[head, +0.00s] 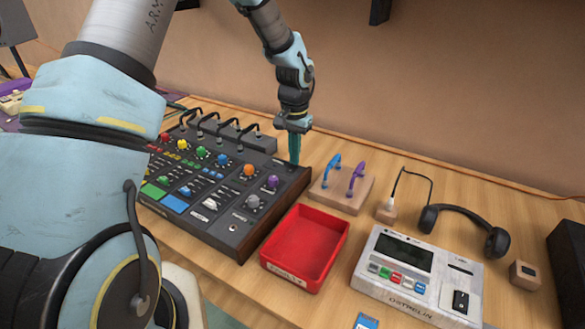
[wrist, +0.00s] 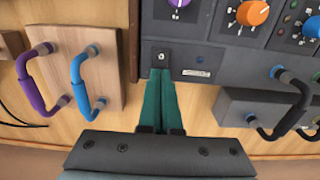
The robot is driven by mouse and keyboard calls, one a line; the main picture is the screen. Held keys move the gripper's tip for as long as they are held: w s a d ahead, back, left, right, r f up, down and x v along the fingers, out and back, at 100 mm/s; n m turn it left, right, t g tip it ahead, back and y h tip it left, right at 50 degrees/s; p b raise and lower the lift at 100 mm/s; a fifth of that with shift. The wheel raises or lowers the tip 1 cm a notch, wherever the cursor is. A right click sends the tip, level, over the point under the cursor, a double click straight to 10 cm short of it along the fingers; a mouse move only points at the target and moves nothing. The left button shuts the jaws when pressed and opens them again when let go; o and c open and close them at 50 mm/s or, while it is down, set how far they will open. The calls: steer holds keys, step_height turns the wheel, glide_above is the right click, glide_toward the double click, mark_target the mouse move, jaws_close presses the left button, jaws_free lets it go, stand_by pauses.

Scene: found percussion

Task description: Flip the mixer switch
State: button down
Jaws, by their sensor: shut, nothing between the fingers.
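The mixer (head: 225,190) is a dark console with wooden sides, coloured knobs and pads, left of centre on the table. A small pale toggle-like part (head: 233,228) sits near its front right corner, beside a printed label; its position is too small to tell. My gripper (head: 294,162) points down at the mixer's back right corner, its teal fingers shut together and empty.
Black cables with a dark box (head: 235,137) line the mixer's back edge. A wooden block with blue and purple handles (head: 340,195) stands right of my gripper. A red tray (head: 305,248), a grey drum machine (head: 415,280) and black headphones (head: 465,225) lie farther right.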

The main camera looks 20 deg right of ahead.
steer(key=shift+f, duration=0.4)
steer(key=shift+r, duration=0.1)
steer(key=shift+r+p, duration=2.35)
steer(key=shift+r, duration=1.1)
steer(key=s+a+r+n, duration=0.1)
steer(key=a+r+n, duration=0.15)
steer(key=a, duration=0.75)
steer(key=a+r+n, duration=0.2)
steer(key=a+r, duration=0.2)
steer(key=a, duration=0.5)
steer(key=s+a+r+n, duration=0.1)
steer(key=s+a+n, duration=0.1)
steer(key=s+a, duration=0.2)
steer(key=s+a+r+n+t, duration=0.1)
steer(key=s+a, duration=0.3)
steer(key=a, duration=0.5)
steer(key=shift+s+r+n+t, duration=0.3)
steer(key=shift+s+r+n, duration=0.05)
steer(key=shift+n, duration=0.4)
